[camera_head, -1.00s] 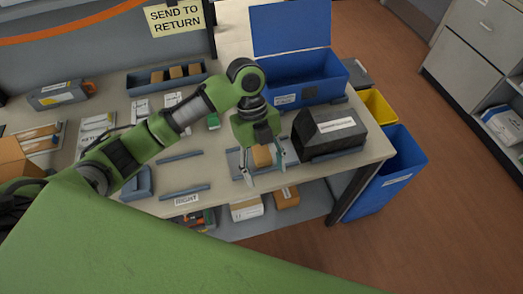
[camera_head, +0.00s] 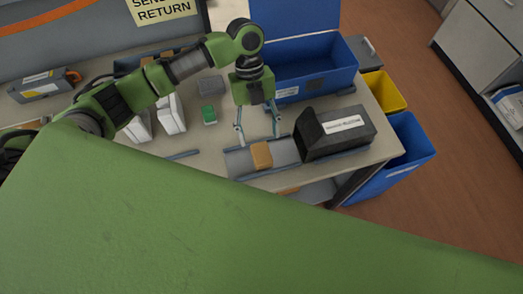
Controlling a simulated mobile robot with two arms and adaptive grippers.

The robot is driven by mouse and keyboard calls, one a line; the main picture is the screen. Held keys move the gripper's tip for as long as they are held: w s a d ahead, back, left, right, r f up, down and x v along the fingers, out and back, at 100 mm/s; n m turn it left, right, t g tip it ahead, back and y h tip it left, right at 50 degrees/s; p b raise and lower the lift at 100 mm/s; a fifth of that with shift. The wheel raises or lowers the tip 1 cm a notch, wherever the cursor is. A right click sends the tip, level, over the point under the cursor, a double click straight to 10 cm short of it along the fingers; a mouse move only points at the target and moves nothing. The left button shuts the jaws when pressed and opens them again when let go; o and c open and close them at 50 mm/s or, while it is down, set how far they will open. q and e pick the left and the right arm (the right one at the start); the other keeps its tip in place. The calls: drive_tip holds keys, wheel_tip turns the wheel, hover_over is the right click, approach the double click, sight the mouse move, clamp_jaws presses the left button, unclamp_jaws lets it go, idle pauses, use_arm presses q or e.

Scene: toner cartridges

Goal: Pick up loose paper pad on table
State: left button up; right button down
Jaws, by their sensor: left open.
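A small tan block (camera_head: 262,155), perhaps the paper pad, lies on a grey tray (camera_head: 236,163) at the table's front edge. My left gripper (camera_head: 257,139) points down with its fingers apart and nothing between them. Its fingertips show just behind or above the tan block, and I see no contact; the height gap is hard to judge. A small grey pad-like piece (camera_head: 211,85) and a green piece (camera_head: 209,115) lie left of the gripper. I cannot tell for sure which of these is the loose paper pad. My right gripper is out of view.
A black box (camera_head: 320,145) stands just right of the tray. A blue open bin (camera_head: 310,83) is behind the gripper. White upright packs (camera_head: 170,113) stand to the left. Yellow (camera_head: 385,93) and blue (camera_head: 400,160) bins stand off the table's right end. My green body hides the front left.

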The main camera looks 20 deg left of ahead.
sight(261, 153)
use_arm(q)
drive_tip(key=shift+x, duration=1.1)
drive_tip(key=shift+f, duration=0.3)
drive_tip(key=p+x, duration=0.2)
drive_tip(key=x, duration=0.2)
drive_tip(key=shift+s+d+p, duration=0.1)
drive_tip(key=shift+s+p, duration=0.1)
drive_tip(key=shift+p, duration=0.2)
drive_tip(key=shift+s+f, duration=0.15)
drive_tip(key=shift+f, duration=0.35)
drive_tip(key=c, duration=0.8)
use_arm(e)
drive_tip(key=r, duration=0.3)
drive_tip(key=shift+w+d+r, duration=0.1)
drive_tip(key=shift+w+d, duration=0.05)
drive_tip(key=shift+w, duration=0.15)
